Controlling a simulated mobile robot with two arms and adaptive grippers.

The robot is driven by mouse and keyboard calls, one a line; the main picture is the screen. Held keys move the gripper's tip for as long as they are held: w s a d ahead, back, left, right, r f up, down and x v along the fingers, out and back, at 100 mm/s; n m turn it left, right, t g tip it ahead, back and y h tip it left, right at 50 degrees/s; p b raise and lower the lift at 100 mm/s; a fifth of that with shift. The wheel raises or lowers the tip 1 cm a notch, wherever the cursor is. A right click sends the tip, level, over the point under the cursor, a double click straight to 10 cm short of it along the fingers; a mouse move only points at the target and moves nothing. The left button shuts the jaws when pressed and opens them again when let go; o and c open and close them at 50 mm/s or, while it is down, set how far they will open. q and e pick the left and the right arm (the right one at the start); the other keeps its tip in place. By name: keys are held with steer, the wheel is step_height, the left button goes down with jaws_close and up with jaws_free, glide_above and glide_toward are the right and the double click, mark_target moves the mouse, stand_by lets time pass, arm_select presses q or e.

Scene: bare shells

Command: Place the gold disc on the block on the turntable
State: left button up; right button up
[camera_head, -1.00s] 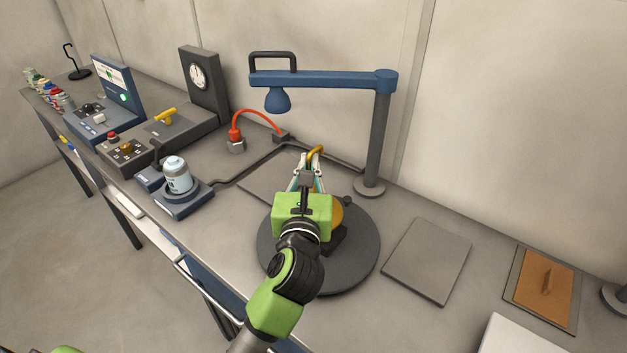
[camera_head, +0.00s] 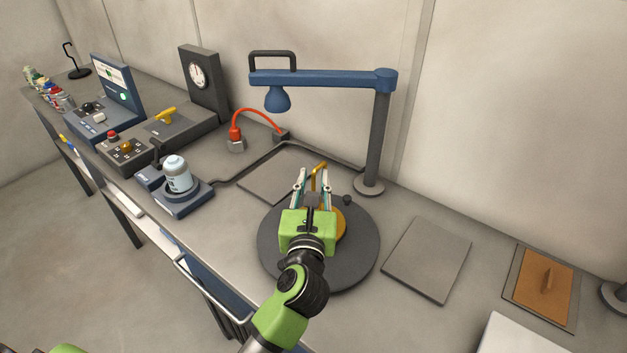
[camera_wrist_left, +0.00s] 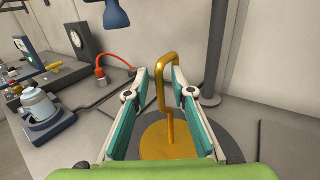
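The gold disc (camera_head: 341,224) with its upright looped handle is over the dark round turntable (camera_head: 360,255), partly hidden by my left gripper. In the left wrist view the disc (camera_wrist_left: 165,142) looks level, and its handle rises between the fingers. My left gripper (camera_head: 314,178) has its fingers spread apart; the left wrist view (camera_wrist_left: 163,80) shows a gap beside the handle. The block cannot be made out; the disc and gripper cover that area. Whether the disc rests fully on it cannot be told. My right gripper is out of view.
A blue lamp (camera_head: 320,79) on a dark post stands behind the turntable. A flat grey plate (camera_head: 428,260) and an orange-brown board (camera_head: 544,284) lie to the right. A jar (camera_head: 177,173) on a blue stand and several devices stand to the left.

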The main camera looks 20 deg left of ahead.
arm_select(q)
steer(key=shift+r, duration=0.15)
steer(key=b+v, duration=0.3)
steer(key=v, duration=0.9)
steer(key=shift+s, duration=0.1)
